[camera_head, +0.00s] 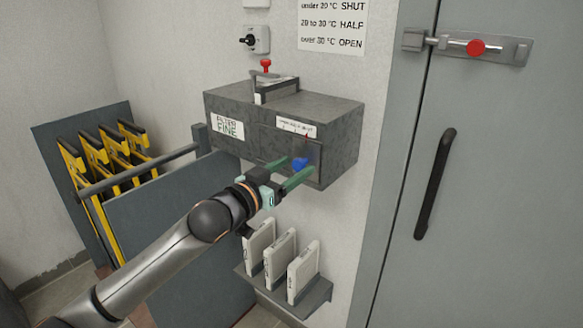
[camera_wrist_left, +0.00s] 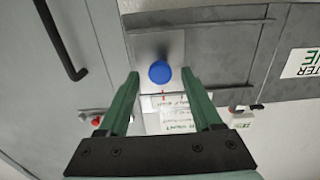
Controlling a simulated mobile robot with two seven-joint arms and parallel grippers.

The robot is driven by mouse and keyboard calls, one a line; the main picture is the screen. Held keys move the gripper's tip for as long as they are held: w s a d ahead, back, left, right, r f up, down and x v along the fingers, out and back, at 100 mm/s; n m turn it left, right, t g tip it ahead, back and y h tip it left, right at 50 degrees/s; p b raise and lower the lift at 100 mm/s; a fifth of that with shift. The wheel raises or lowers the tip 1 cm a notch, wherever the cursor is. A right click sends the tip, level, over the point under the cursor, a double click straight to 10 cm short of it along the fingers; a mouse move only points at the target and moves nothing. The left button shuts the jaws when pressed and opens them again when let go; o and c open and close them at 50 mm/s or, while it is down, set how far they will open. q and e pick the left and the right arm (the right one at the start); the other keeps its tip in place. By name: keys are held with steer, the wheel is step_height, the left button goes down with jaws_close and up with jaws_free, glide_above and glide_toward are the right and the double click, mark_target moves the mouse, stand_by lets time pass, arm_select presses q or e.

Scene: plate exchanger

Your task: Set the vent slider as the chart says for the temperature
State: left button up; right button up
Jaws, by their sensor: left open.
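The chart (camera_head: 332,24) on the wall reads under 20 °C SHUT, 20 to 30 °C HALF, over 30 °C OPEN. A blue knob (camera_head: 299,163) sits on a plate on the front of a grey box (camera_head: 235,103). A white label (camera_head: 296,127) with small print and a red pointer is above the knob; its print is too small to read. My left gripper (camera_head: 298,168) is open at the knob. In the left wrist view the blue knob (camera_wrist_left: 160,71) lies between the fingertips, with gaps on both sides. No temperature reading is legible. My right gripper is out of view.
A red-knobbed fitting (camera_head: 265,68) stands on top of the box, with a wall switch (camera_head: 256,40) above. A shelf (camera_head: 290,295) with white filter panels is below. A grey door (camera_head: 480,180) with a red-knobbed latch (camera_head: 475,47) is right. Yellow frames (camera_head: 90,185) stand left.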

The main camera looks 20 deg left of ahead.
arm_select(q)
jaws_close()
stand_by(0.5)
stand_by(0.9)
